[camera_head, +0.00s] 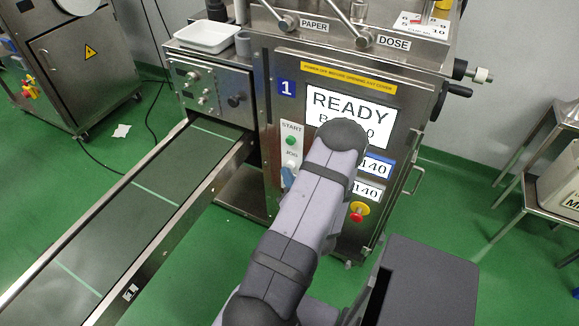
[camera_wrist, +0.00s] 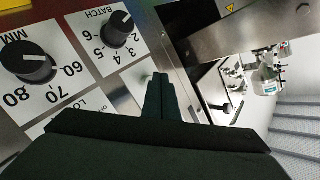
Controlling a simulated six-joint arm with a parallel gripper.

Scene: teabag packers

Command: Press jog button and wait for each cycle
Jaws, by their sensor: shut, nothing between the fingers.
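The packing machine's front panel (camera_head: 330,75) has a screen (camera_head: 350,105) reading READY, with the line below partly hidden by my arm. A green START button (camera_head: 290,141) sits to the left of the screen. The JOG label (camera_head: 291,155) is below it, with a pale shape and a blue piece (camera_head: 288,178) under it; I cannot tell which is the button. In the wrist view my gripper (camera_wrist: 160,77) is shut and empty, its narrow fingertips together in front of the panel. I cannot tell whether they touch it. My gripper is hidden behind my arm in the head view.
A BATCH knob (camera_wrist: 118,29) and an MM knob (camera_wrist: 27,62) show in the wrist view. A red-on-yellow stop button (camera_head: 357,213) is low on the panel. A conveyor (camera_head: 140,205) runs at left. A metal stand (camera_head: 545,150) is at right.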

